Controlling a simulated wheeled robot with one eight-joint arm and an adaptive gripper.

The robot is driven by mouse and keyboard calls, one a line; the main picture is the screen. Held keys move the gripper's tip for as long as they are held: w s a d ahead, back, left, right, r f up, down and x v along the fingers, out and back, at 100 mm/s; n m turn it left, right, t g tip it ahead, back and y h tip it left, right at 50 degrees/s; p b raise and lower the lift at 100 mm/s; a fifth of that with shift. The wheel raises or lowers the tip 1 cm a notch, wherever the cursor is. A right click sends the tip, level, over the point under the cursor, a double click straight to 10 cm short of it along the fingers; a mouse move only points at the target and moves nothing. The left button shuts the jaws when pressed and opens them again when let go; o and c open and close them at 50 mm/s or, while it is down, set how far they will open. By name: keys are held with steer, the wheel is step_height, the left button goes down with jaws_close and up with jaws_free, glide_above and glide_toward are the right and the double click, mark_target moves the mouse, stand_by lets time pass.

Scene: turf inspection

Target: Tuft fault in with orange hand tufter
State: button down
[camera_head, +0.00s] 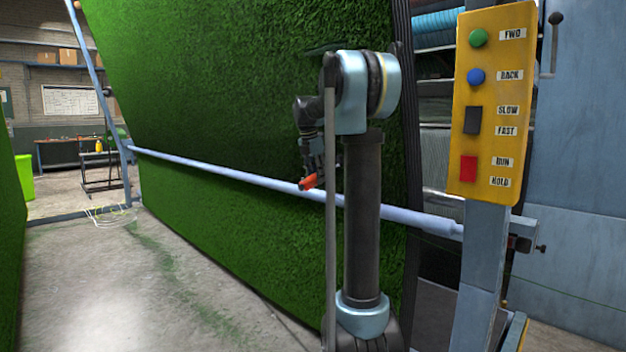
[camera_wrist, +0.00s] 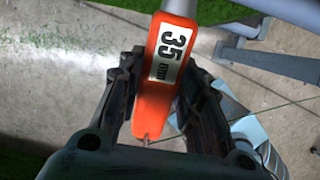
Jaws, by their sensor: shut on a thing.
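The orange hand tufter (camera_wrist: 155,105) is between the two fingers of my gripper (camera_wrist: 165,85), which is shut on it. It carries a white label with "35" and shows a thin metal tip at its lower end in the wrist view. In the head view a small part of the orange tufter (camera_head: 308,182) shows below my gripper (camera_head: 312,165), in front of the green turf sheet (camera_head: 230,90) and close to the blue-grey bar (camera_head: 240,176). I cannot tell whether it touches either. No fault in the turf can be made out in these views.
A yellow control panel (camera_head: 492,100) with buttons and switches stands at the right on a grey post. The long bar crosses the turf at low height. Another turf face (camera_head: 10,240) stands at the left edge. The concrete floor (camera_head: 130,290) between is open.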

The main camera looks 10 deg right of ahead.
steer(key=shift+w+d+r, duration=0.15)
steer(key=shift+w+d, duration=0.2)
steer(key=shift+d, duration=0.15)
steer(key=shift+r, duration=0.15)
stand_by(0.3)
steer(key=shift+v, duration=0.85)
steer(key=shift+s+a, duration=0.1)
steer(key=shift+r, duration=0.1)
steer(key=shift+a+r, duration=0.1)
steer(key=shift+r, duration=0.65)
steer(key=shift+f, duration=0.95)
steer(key=shift+w+d+f, duration=0.15)
steer(key=shift+d+f, duration=0.1)
steer(key=shift+f, duration=0.15)
steer(key=shift+w+d+f, duration=0.15)
steer(key=shift+d+f, duration=0.1)
steer(key=shift+f, duration=0.15)
